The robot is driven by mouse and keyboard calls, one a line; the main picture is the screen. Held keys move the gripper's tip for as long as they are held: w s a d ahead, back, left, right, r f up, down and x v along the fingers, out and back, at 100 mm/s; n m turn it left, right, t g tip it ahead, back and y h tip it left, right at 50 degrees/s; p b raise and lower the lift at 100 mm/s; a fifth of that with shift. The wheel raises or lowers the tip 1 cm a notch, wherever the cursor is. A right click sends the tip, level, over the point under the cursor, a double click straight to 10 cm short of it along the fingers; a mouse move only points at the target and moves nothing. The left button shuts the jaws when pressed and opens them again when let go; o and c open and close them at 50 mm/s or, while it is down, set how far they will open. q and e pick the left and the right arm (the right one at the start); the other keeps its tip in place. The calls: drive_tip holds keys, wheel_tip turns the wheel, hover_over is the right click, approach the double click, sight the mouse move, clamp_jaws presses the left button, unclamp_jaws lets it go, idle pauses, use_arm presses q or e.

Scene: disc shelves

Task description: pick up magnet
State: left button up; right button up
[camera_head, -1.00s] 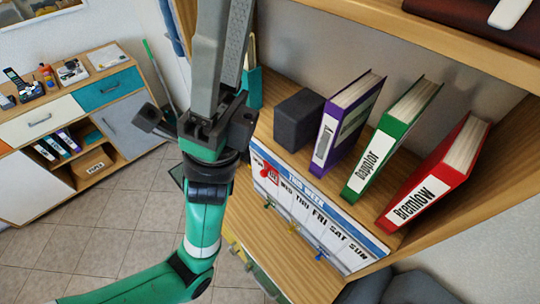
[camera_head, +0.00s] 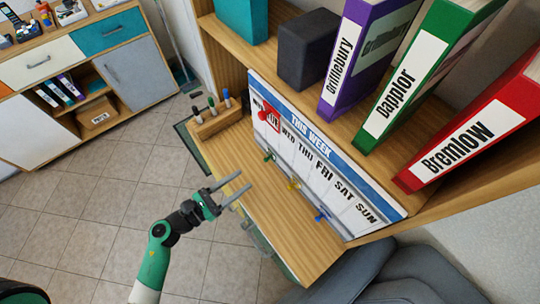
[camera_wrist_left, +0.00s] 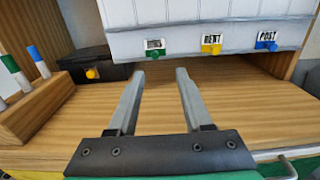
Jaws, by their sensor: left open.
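A white weekly board (camera_head: 335,175) headed "THIS WEEK" stands on the wooden shelf. The left wrist view shows the green (camera_wrist_left: 154,51), yellow (camera_wrist_left: 211,47) and blue (camera_wrist_left: 267,44) ones with small labels; two read "RENT" and "POST". My left gripper (camera_head: 244,181) is open and empty, in front of the board. In the wrist view its fingertips (camera_wrist_left: 157,73) are below the green magnet, apart from it.
A wooden marker holder (camera_head: 217,122) stands left of the board; a dark box with a yellow knob (camera_wrist_left: 92,72) shows beside it. Purple (camera_head: 350,60), green (camera_head: 405,85) and red (camera_head: 470,135) binders stand above. The shelf surface (camera_head: 285,225) before the board is clear.

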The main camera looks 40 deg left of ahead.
use_arm(q)
drive_tip(key=w, duration=0.9)
drive_tip(key=shift+w+d+b, duration=0.15)
drive_tip(key=shift+w+b, duration=0.05)
drive_tip(key=shift+b, duration=0.15)
clamp_jaws()
